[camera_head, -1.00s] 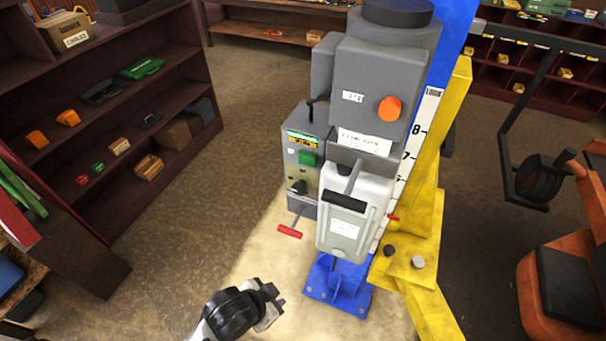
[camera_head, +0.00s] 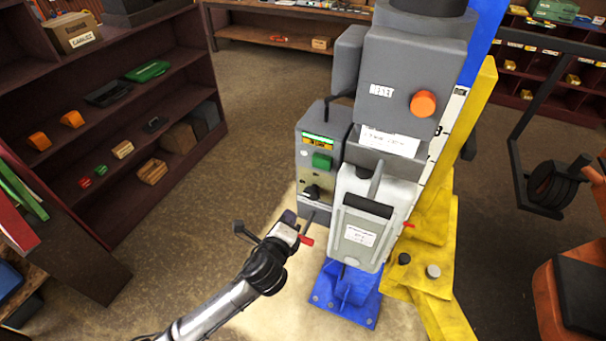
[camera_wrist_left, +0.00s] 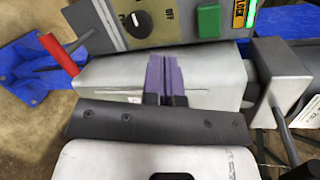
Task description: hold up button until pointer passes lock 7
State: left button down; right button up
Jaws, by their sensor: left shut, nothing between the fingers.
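The grey control box (camera_head: 318,175) on the lift column carries a green button (camera_head: 322,160), a black knob below it and a lit green and yellow display above. The green button also shows at the top of the left wrist view (camera_wrist_left: 209,20), beside the knob marked OFF. My left gripper (camera_head: 290,222) is shut and empty, low and left of the box, apart from the button. Its purple fingertips (camera_wrist_left: 165,78) show in the left wrist view. The white number scale (camera_head: 440,140) is partly hidden by the grey housing. A red pointer (camera_head: 409,224) shows lower down near the scale. My right gripper is out of view.
A red-tipped lever (camera_head: 307,240) sits close by my left gripper. A white panel with a black handle (camera_head: 360,230) stands right of the box. An orange knob (camera_head: 423,103) is higher up. A dark red shelf (camera_head: 110,150) stands left; floor between is clear.

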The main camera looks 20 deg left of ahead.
pick_arm(q)
jog(key=shift+w+d+r+m+t+h, duration=0.1)
jog(key=shift+d+r+m+t+h, duration=0.3)
jog(key=shift+m, duration=2)
jog(key=shift+w+d+r+m+t+h, duration=0.2)
jog(key=shift+r+m+t+h, duration=0.25)
jog(key=shift+m, duration=1.95)
jog(key=shift+w+d+r+m+t+h, duration=0.1)
jog(key=shift+d+r+m+t+h, duration=0.3)
jog(key=shift+m, duration=2)
jog(key=shift+a, duration=0.1)
jog(key=p, duration=0.2)
send_near(322, 162)
jog(key=w+f, duration=0.3)
jog(key=w, duration=0.4)
jog(key=shift+w+a+f, duration=0.1)
jog(key=shift+w+a, duration=0.15)
jog(key=shift+a, duration=0.05)
